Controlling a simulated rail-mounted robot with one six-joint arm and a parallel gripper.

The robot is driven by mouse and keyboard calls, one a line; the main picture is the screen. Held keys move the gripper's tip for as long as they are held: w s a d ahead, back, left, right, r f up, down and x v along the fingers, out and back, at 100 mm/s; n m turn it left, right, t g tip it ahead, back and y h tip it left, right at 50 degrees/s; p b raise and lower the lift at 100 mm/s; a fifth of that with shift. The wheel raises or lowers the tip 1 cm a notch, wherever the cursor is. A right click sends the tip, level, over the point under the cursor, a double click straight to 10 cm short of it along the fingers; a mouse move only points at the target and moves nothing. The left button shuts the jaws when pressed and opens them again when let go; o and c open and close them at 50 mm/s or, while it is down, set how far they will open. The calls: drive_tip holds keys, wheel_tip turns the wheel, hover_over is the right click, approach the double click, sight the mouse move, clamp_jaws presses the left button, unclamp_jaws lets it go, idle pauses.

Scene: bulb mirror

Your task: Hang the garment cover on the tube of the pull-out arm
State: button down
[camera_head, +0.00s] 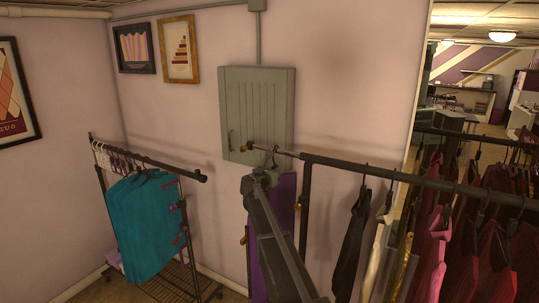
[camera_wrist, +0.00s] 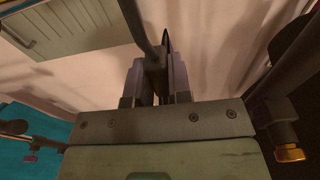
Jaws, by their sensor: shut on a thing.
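The garment cover (camera_head: 286,215) is purple and hangs below my gripper (camera_head: 270,168) in the head view, partly hidden behind my arm. My gripper is shut on its dark hanger hook, which stands up between the fingers (camera_wrist: 157,80) in the wrist view.
The black rack (camera_head: 400,175) holds several dark, white and red garments on the right. A smaller rack (camera_head: 150,161) with teal garments stands at the left. A grey wall cabinet (camera_head: 257,100) is behind the tube. Wall and floor between the racks are partly clear.

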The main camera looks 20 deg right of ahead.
drive_tip(key=c, duration=1)
unclamp_jaws()
drive_tip(key=shift+o, duration=0.2)
drive_tip(key=shift+s+a, duration=0.1)
drive_tip(key=shift+f+v, duration=0.2)
drive_tip(key=shift+v, duration=0.9)
drive_tip(key=shift+f+v, duration=0.15)
drive_tip(key=shift+v, duration=1)
drive_tip(key=shift+f+v, duration=0.2)
drive_tip(key=shift+v, duration=0.9)
drive_tip(key=shift+a, duration=0.1)
